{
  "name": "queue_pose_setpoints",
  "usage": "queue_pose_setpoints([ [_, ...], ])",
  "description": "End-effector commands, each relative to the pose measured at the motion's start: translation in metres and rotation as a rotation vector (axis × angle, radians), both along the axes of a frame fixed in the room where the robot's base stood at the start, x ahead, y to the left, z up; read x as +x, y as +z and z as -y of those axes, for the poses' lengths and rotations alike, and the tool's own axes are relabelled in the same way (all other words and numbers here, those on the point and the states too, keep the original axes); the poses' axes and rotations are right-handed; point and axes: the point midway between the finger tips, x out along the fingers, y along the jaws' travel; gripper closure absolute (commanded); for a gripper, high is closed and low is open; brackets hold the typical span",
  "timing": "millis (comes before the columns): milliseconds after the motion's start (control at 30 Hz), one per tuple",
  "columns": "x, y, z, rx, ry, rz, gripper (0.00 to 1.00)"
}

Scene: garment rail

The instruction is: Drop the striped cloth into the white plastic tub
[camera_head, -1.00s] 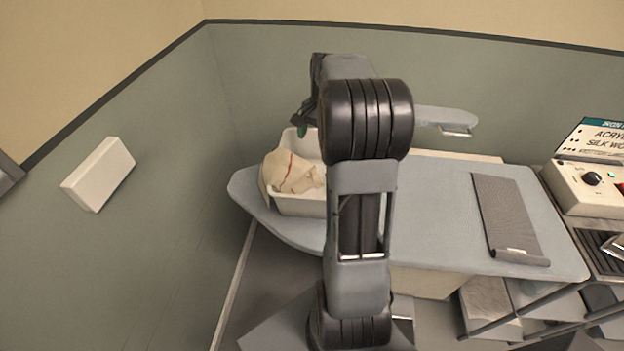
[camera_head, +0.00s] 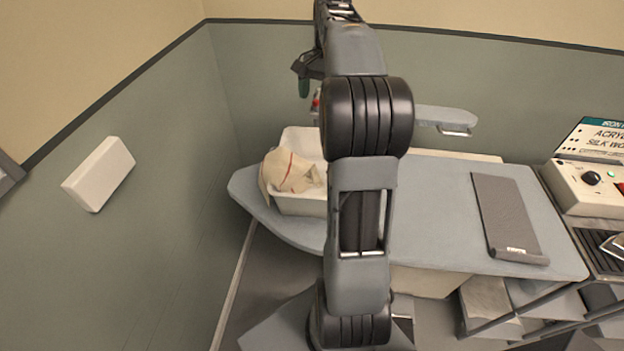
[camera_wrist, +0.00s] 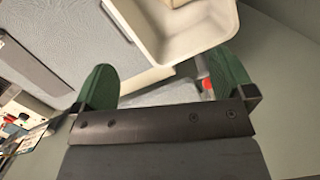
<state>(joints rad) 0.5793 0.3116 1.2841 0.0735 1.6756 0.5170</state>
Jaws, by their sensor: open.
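The striped cloth (camera_head: 290,171), cream with a red stripe, lies bunched in the left end of the white plastic tub (camera_head: 302,206), with part of it draped over the rim. In the wrist view the tub (camera_wrist: 170,52) shows at the top, and a small cream patch at its top edge may be the cloth. My gripper is raised above the tub. In the head view one green finger (camera_head: 304,87) shows; my arm hides the rest of the gripper and the tub's right side.
The tub stands on the grey ironing board (camera_head: 440,190). A dark folded mat (camera_head: 507,220) lies on the board's right part. A control box (camera_head: 590,185) with a sign stands at the right. A white box (camera_head: 99,174) is on the left wall.

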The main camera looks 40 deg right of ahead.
Motion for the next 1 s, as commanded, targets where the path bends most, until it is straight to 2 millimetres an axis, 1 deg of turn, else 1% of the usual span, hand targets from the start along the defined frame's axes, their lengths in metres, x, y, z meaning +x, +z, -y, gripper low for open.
queue_pose_setpoints([
  [33, 0.001, 0.007, 0.001, 0.000, 0.000, 0.001, 0.00],
  [100, 0.001, 0.013, 0.002, 0.000, 0.000, 0.000, 0.00],
  [300, 0.001, 0.022, 0.003, 0.000, 0.000, 0.000, 0.00],
  [967, 0.002, 0.022, 0.003, 0.000, 0.000, 0.000, 0.00],
  [1000, 0.004, 0.021, 0.005, -0.007, 0.027, 0.017, 0.00],
])
